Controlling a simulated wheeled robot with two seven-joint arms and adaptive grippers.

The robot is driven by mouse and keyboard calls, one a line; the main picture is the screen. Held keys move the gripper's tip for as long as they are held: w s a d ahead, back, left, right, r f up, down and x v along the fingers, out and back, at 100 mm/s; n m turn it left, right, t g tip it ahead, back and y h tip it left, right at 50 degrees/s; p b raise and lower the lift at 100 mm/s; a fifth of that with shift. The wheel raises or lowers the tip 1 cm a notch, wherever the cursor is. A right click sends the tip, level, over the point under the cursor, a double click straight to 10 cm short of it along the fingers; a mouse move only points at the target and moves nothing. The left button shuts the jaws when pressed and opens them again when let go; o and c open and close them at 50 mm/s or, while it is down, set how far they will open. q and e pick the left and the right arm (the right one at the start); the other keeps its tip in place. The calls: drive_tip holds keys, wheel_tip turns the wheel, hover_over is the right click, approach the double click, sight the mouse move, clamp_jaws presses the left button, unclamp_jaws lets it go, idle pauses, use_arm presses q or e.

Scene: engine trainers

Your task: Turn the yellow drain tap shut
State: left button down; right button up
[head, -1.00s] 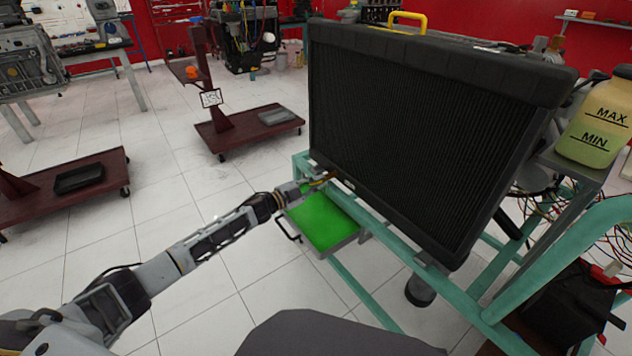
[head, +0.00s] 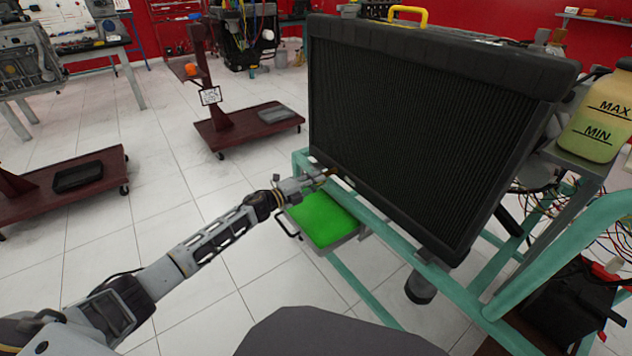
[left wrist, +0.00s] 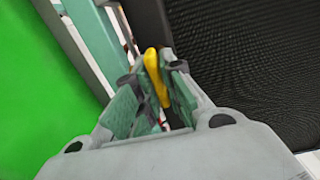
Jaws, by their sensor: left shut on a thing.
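The yellow drain tap (left wrist: 156,75) shows in the left wrist view as a yellow handle between the two fingers of my left gripper (left wrist: 152,92). The gripper is shut on it. In the head view my left gripper (head: 312,183) is at the lower left corner of the black radiator (head: 420,130), and the tap is mostly hidden there by the fingers. How far the tap is turned cannot be told. My right gripper is not in view.
A drain tray with green fluid (head: 322,222) lies below the gripper. The teal frame (head: 385,228) of the stand runs under the radiator. An expansion tank (head: 597,120) stands at the right. Open tiled floor lies to the left.

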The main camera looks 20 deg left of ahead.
use_arm(q)
drive_tip(key=shift+s+f, duration=0.1)
drive_tip(key=c, duration=1.6)
unclamp_jaws()
drive_tip(key=shift+o, duration=0.2)
drive_tip(key=shift+a, duration=0.1)
drive_tip(key=v, duration=1.1)
drive_tip(key=shift+s+a, duration=0.25)
drive_tip(key=shift+s, duration=0.05)
drive_tip(key=shift+d, duration=0.15)
